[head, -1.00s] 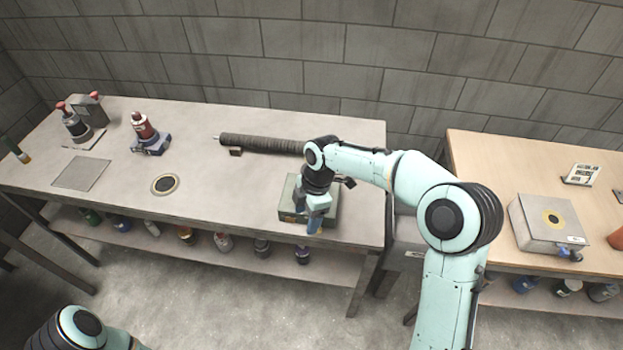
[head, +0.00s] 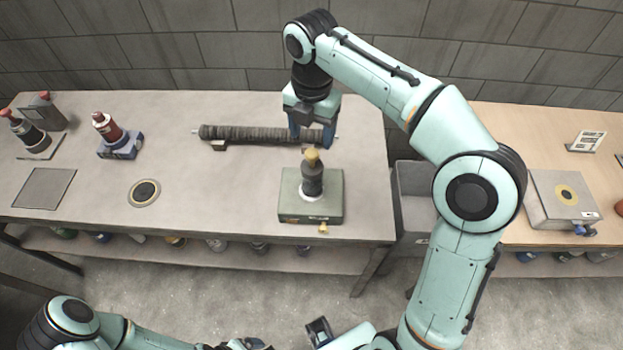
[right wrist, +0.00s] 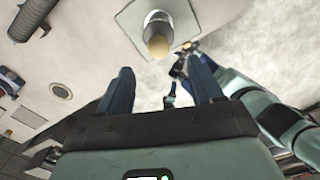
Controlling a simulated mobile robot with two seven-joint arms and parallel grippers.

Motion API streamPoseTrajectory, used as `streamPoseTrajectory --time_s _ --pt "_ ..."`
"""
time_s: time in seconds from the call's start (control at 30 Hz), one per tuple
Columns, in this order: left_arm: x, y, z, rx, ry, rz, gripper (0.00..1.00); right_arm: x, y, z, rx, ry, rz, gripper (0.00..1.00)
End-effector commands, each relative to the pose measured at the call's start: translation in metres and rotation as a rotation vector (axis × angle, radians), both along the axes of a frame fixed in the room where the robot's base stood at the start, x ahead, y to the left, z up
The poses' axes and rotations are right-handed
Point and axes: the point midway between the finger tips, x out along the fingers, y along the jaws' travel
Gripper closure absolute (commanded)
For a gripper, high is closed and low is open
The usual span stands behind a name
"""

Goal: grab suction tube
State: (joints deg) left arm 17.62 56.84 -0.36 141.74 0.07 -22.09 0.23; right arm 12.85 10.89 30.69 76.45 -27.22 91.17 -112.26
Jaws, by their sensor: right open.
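A dark ribbed tube (head: 255,134), which looks like the suction tube, lies along the back of the grey table. Its right part passes behind or below my right gripper (head: 311,136). That gripper is open, with blue fingers pointing down near the tube's right end; I cannot tell whether they touch it. In the right wrist view the ribbed tube (right wrist: 30,17) shows at the top left, outside the spread, empty fingers (right wrist: 161,85). My left gripper (head: 285,338) is low at the bottom edge, partly cut off, and its jaws are unclear.
A dark bottle with a tan top (head: 312,180) stands on a grey-green box (head: 290,205) in front of the gripper. A red bottle (head: 112,130) and a round disc (head: 144,192) are left. A grey bin (head: 415,185) fills the gap beside the wooden table (head: 520,130).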

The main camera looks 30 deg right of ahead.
Motion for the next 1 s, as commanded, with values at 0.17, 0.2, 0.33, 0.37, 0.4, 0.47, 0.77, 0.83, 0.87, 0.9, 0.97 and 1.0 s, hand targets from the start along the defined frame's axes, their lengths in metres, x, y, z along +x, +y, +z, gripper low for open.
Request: streamPoseTrajectory --time_s 0.17,0.2,0.33,0.37,0.4,0.47,0.77,0.83,0.87,0.9,0.97,1.0 --pt "-0.002 0.0 -0.006 0.0 0.002 0.0 0.07 0.0 0.0 -0.016 0.0 0.0 0.0 0.34" --pt "-0.002 0.0 -0.006 0.0 0.002 0.0 0.07 0.0 0.0 -0.018 -0.001 0.001 0.0 0.34" --pt "-0.005 0.0 -0.011 0.0 0.004 0.0 0.07 0.0 -0.002 -0.034 0.0 0.003 -0.002 0.34" --pt "-0.005 0.0 -0.012 0.001 0.005 -0.001 0.07 0.0 -0.002 -0.039 0.0 0.004 -0.002 0.34" --pt "-0.006 0.0 -0.014 0.0 0.006 0.0 0.07 0.001 -0.003 -0.046 0.0 0.003 -0.002 0.34" --pt "-0.007 0.0 -0.016 0.0 0.007 0.0 0.07 0.001 -0.003 -0.055 0.0 0.003 -0.002 0.34" --pt "-0.008 0.0 -0.018 0.0 0.008 -0.001 0.07 0.002 -0.003 -0.068 0.001 -0.002 -0.002 0.34" --pt "-0.008 0.0 -0.018 0.0 0.008 -0.001 0.07 0.002 -0.003 -0.068 0.001 -0.002 -0.002 0.34" --pt "-0.008 0.0 -0.018 0.0 0.008 -0.001 0.07 0.002 -0.003 -0.068 0.001 -0.002 -0.001 0.38" --pt "-0.008 0.0 -0.018 0.0 0.008 -0.001 0.07 0.002 -0.003 -0.068 0.001 -0.002 -0.001 0.51" --pt "-0.008 0.0 -0.018 0.0 0.008 -0.001 0.07 0.002 -0.003 -0.068 0.001 -0.002 -0.001 0.7" --pt "-0.008 0.0 -0.018 0.0 0.008 -0.001 0.07 0.002 -0.003 -0.068 0.001 -0.002 -0.001 0.83"
